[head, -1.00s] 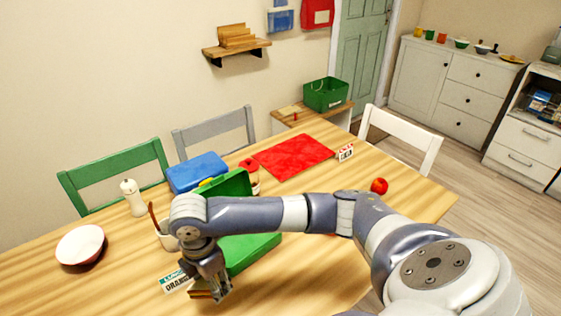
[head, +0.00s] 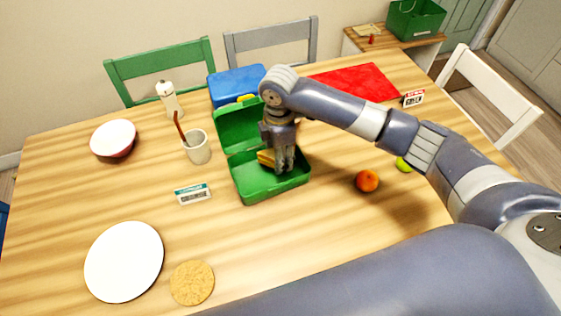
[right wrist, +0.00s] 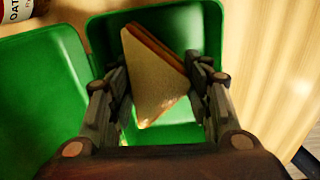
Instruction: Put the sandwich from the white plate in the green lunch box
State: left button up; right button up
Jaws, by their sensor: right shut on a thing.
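The green lunch box (head: 248,187) stands open on the table with its lid raised at the back. My right gripper (head: 285,168) points down into the box. It is shut on the sandwich (head: 265,158), a triangular half that is partly hidden by the fingers in the head view. In the right wrist view the sandwich (right wrist: 152,85) sits between the two fingers (right wrist: 160,95), with the green box around and below it. I cannot tell whether it touches the box floor. The white plate (head: 124,261) at the front left is empty. My left gripper is not in view.
A cup with a spoon (head: 196,148) and a small sign (head: 192,194) stand left of the box. A blue box (head: 236,85) is behind it. A round tan disc (head: 192,283) lies beside the plate.

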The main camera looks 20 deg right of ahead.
notch_tip(320, 180, down, 3)
jog(key=shift+f, duration=0.4)
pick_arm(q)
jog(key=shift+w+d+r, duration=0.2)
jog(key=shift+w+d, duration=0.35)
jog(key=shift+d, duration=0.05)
pick_arm(e)
jog(key=shift+f, duration=0.15)
jog(key=o, duration=0.6)
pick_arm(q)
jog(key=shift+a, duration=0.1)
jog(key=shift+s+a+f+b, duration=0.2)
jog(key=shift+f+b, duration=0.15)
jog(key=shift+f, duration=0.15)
pick_arm(e)
notch_tip(320, 180, up, 12)
jog(key=shift+r, duration=0.15)
